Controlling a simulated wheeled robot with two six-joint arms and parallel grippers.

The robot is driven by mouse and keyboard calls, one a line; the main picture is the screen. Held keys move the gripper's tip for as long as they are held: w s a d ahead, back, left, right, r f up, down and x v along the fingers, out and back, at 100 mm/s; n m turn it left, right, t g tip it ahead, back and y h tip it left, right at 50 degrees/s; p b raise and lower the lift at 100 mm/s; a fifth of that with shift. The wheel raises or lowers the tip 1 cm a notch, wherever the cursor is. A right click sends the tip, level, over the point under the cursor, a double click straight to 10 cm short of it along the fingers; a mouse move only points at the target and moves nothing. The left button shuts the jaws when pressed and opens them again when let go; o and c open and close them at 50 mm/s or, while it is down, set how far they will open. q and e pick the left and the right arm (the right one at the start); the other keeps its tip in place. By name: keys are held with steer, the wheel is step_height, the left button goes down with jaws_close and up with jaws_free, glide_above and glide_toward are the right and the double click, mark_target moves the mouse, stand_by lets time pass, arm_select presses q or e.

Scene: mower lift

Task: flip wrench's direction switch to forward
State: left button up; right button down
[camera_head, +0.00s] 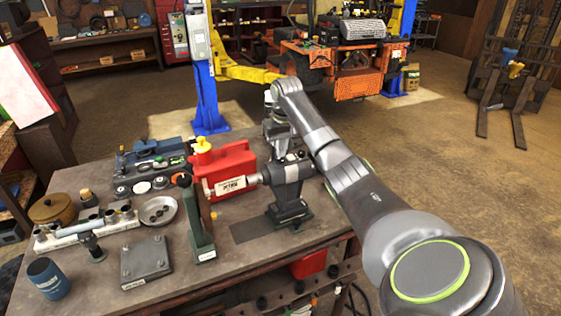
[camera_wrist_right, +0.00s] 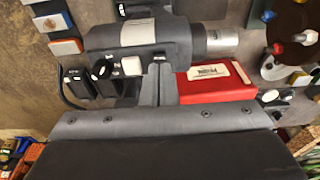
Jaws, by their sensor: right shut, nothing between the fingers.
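The dark grey power wrench (camera_head: 286,172) stands upright on the bench, its silver nose pointing left. In the right wrist view the wrench body (camera_wrist_right: 125,45) lies across the top, its silver nose to the right. A pale button (camera_wrist_right: 130,66) and a black round one (camera_wrist_right: 103,67) show on its side; I cannot tell which is the direction switch or how it is set. My right gripper (camera_head: 279,138) reaches down behind the wrench. In the wrist view its shut, empty fingers (camera_wrist_right: 163,70) end close to the wrench body; contact is unclear. My left gripper is out of view.
A red can (camera_head: 228,160) with a yellow cap stands behind the wrench's nose. A green upright block (camera_head: 201,232), a metal plate (camera_head: 146,262) and a blue cup (camera_head: 48,278) stand left on the bench (camera_head: 240,270). An orange mower (camera_head: 355,75) is behind.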

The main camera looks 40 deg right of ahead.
mark_target(282, 161)
steer(key=shift+f, duration=0.95)
stand_by(0.4)
steer(key=shift+r, duration=3.55)
